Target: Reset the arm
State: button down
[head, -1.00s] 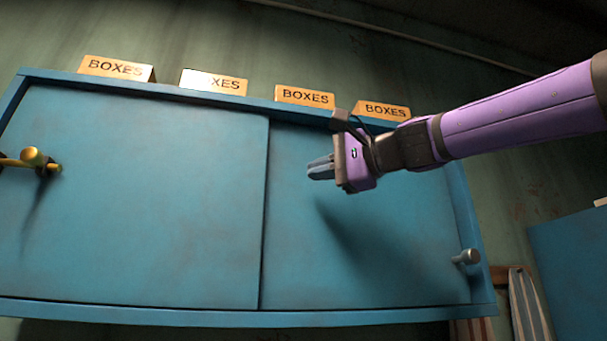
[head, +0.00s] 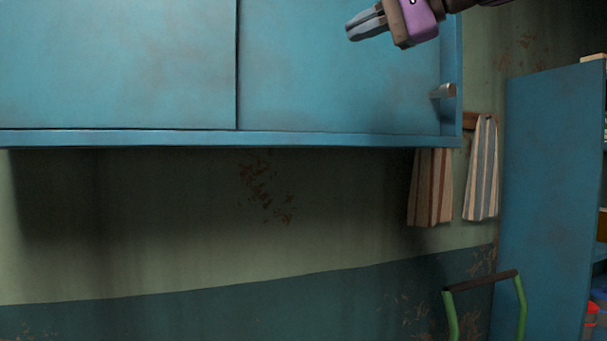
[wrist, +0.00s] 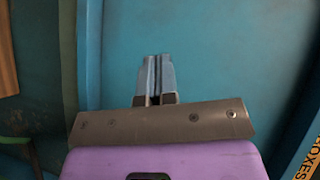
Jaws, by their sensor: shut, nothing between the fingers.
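My gripper (head: 366,24) is at the top of the head view, in front of the right door of the blue wall cabinet (head: 330,70). Its grey fingers are together and hold nothing. In the wrist view the closed fingers (wrist: 155,75) point toward a blue panel, and I cannot tell how far off it is. Most of my arm is out of the head view, past its top edge.
A tall blue cabinet (head: 548,180) stands at the right, with a green-framed handle (head: 482,281) in front. The wall below the cabinet is clear.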

jog(key=s+d+f+n+g+h, duration=0.1)
jog(key=s+d+f+h, duration=0.3)
jog(key=d+f, duration=0.3)
jog(key=s+d+f+n+g+h, duration=0.1)
jog(key=s+d+f+h, duration=0.3)
jog(key=f, duration=1.4)
jog(key=s+d+f+n+g+h, duration=0.1)
jog(key=s+d+f+n+h, duration=0.1)
jog(key=s+d+f+h, duration=0.2)
jog(key=s+d+f, duration=0.3)
jog(key=d+f, duration=0.4)
jog(key=f, duration=0.2)
jog(key=shift+s+n+h, duration=0.3)
jog(key=shift+s+h, duration=0.05)
jog(key=shift+h, duration=0.05)
jog(key=shift+a, duration=0.15)
